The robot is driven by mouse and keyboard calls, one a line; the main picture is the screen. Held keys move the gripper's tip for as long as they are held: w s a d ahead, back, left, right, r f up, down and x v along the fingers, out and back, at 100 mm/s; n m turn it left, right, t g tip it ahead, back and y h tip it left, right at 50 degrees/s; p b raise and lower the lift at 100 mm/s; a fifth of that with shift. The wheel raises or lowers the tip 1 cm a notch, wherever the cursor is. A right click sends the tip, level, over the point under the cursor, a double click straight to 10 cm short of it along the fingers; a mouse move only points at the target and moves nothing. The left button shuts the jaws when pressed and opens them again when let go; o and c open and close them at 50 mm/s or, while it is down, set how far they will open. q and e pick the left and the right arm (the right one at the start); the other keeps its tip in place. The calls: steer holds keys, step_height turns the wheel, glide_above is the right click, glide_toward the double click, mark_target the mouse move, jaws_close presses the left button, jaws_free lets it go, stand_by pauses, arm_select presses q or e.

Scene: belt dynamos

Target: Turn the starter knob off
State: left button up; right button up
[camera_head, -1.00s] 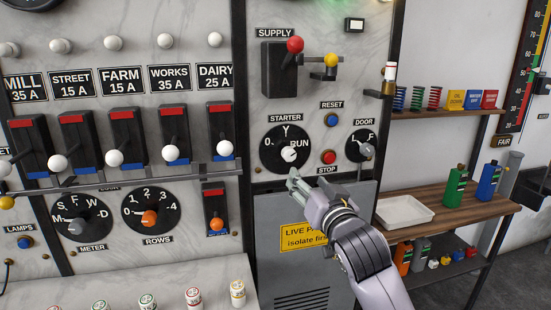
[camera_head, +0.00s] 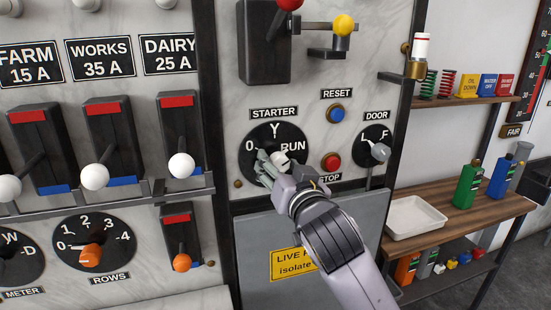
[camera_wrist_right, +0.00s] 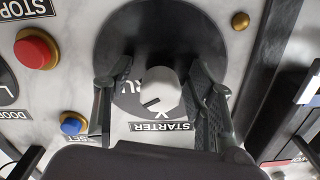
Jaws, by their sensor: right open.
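The starter knob (camera_head: 281,159) is a white knob on a round black dial (camera_head: 262,141) marked 0, Y and RUN, under the STARTER label. My right gripper (camera_head: 270,165) is at the lower part of this dial, its fingers partly over the knob. In the right wrist view the white knob (camera_wrist_right: 160,88), with a dark pointer line, sits between the two open fingers of the gripper (camera_wrist_right: 158,95). Clear space shows between the knob and each finger. The knob's pointer is too small to read in the head view. My left gripper is not in view.
A red STOP button (camera_head: 331,162), a blue RESET button (camera_head: 335,113) and the DOOR knob (camera_head: 379,151) are right of the dial. Several breaker levers with white balls stand to the left. A shelf with a white tray (camera_head: 415,216) is at right.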

steer(key=shift+w+a+r, duration=0.1)
steer(key=shift+w, duration=0.1)
steer(key=shift+s+r, duration=0.1)
steer(key=shift+s, duration=0.05)
steer(key=shift+c, duration=0.7)
steer(key=c, duration=0.5)
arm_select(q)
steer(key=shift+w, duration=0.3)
arm_select(e)
steer(key=c, duration=0.5)
